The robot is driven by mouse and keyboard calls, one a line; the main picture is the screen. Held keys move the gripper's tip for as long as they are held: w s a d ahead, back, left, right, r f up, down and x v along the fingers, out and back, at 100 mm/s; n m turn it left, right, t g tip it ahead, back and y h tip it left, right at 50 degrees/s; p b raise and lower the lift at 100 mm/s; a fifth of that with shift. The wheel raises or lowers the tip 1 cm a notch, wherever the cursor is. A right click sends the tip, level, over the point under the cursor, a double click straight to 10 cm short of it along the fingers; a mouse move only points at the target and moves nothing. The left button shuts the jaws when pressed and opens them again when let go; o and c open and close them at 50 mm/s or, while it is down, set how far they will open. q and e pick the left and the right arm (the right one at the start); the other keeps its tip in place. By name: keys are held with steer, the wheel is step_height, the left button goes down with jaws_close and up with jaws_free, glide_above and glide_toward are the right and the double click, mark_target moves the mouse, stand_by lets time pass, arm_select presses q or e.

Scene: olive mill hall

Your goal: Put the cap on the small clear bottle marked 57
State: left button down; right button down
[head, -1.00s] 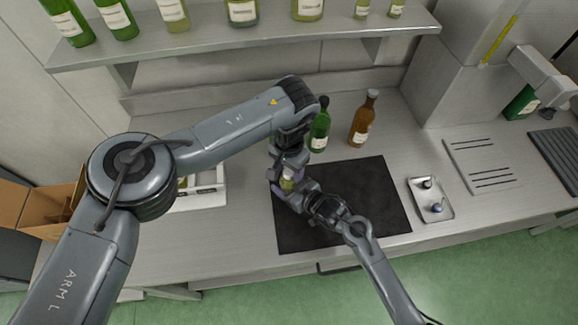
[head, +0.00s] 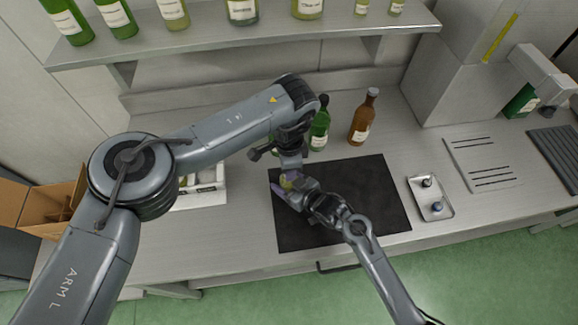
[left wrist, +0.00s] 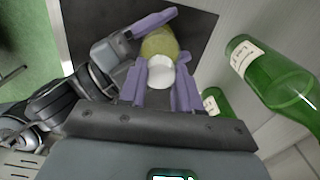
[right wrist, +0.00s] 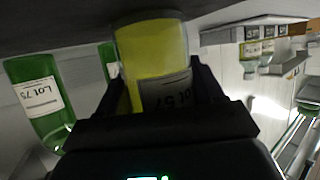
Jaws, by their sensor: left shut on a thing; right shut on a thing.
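In the head view the bottle (head: 289,179) is mostly hidden between my grippers over the mat's left part. My left gripper (left wrist: 160,82) is shut on a whitish round cap (left wrist: 160,72). In the left wrist view the cap overlaps the bottle (left wrist: 160,42); I cannot tell whether it touches the neck.
A dark mat (head: 360,205) lies on the steel counter. A white box (head: 212,201) is at left. A bottle shelf (head: 250,42) overhangs the back.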

arm_select(q)
steer(key=m, duration=0.6)
steer(key=shift+m, duration=0.3)
steer(key=m, duration=0.7)
steer(key=c, duration=0.7)
jaws_free()
step_height(320, 180, up, 12)
arm_select(e)
steer(key=shift+c, duration=0.4)
jaws_free()
